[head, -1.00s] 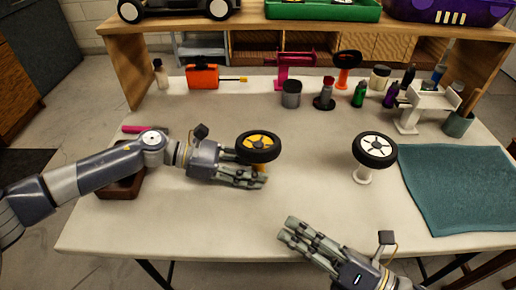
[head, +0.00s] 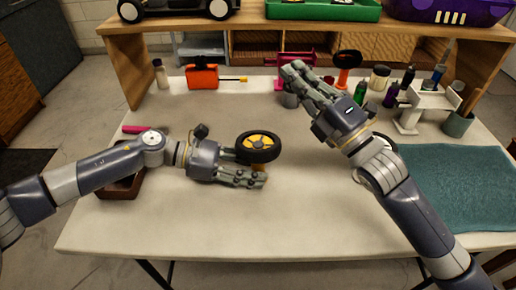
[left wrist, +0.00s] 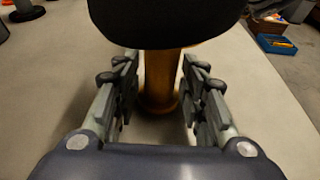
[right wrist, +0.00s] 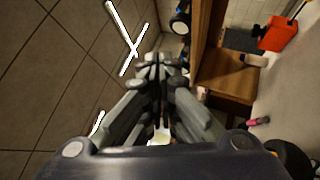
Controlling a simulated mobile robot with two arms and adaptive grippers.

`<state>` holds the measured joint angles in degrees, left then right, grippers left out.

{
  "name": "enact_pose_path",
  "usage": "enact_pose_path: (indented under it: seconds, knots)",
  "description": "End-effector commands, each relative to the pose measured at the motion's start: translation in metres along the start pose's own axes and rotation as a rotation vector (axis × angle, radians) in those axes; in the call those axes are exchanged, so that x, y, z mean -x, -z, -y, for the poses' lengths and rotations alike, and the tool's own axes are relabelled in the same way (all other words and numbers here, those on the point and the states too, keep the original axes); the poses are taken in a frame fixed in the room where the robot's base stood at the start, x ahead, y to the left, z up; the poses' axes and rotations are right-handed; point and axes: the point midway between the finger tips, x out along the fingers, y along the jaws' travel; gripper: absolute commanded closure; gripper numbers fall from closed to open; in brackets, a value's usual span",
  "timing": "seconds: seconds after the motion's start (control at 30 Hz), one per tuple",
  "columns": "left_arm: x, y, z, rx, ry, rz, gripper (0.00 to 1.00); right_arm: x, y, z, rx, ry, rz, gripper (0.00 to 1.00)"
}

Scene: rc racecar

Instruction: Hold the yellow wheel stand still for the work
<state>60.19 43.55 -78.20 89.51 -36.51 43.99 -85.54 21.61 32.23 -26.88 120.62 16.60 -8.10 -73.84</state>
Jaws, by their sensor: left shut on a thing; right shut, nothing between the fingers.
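The tyre hides the stand's top in the left wrist view. My left gripper (head: 260,174) comes in from the left below the wheel, its fingers on both sides of the post, shut on the stand. My right gripper (head: 292,72) is raised over the back of the table, shut and empty; its fingers are together in the right wrist view (right wrist: 160,62).
My right arm mostly hides a second wheel (head: 384,143) on the right. A teal mat (head: 460,190) lies at the right. Bottles, an orange box (head: 202,77) and a white stand (head: 425,105) line the back below a wooden shelf (head: 130,65). The front middle is clear.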

Motion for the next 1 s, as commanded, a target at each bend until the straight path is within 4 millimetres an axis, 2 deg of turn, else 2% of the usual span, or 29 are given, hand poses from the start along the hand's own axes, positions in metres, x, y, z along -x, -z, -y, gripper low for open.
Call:
enact_pose_path:
  seconds: [0.03,0.2,0.4,0.5,0.63,0.77,1.0]
  knots:
    - [0.000,0.001,0.000,0.000,-0.001,-0.001,0.82,-0.014,0.005,-0.002,-0.017,0.022,-0.018,1.00]
    - [0.000,0.001,0.000,0.000,-0.001,-0.001,0.82,-0.051,0.031,0.005,-0.071,0.147,-0.095,1.00]
    - [0.000,0.001,0.000,0.000,-0.001,-0.001,0.82,-0.081,0.073,0.012,-0.086,0.317,-0.221,1.00]
    - [0.000,0.001,0.000,0.000,-0.001,-0.001,0.82,-0.089,0.095,0.015,-0.070,0.412,-0.292,1.00]
    - [0.000,0.001,0.000,0.000,-0.001,-0.001,0.82,-0.092,0.123,0.018,-0.029,0.541,-0.388,1.00]
    - [0.000,0.001,0.000,0.001,-0.001,-0.001,0.82,-0.086,0.147,0.022,0.035,0.680,-0.482,1.00]
    - [0.000,0.001,0.000,0.001,-0.001,-0.001,0.82,-0.058,0.170,0.025,0.204,0.956,-0.635,1.00]
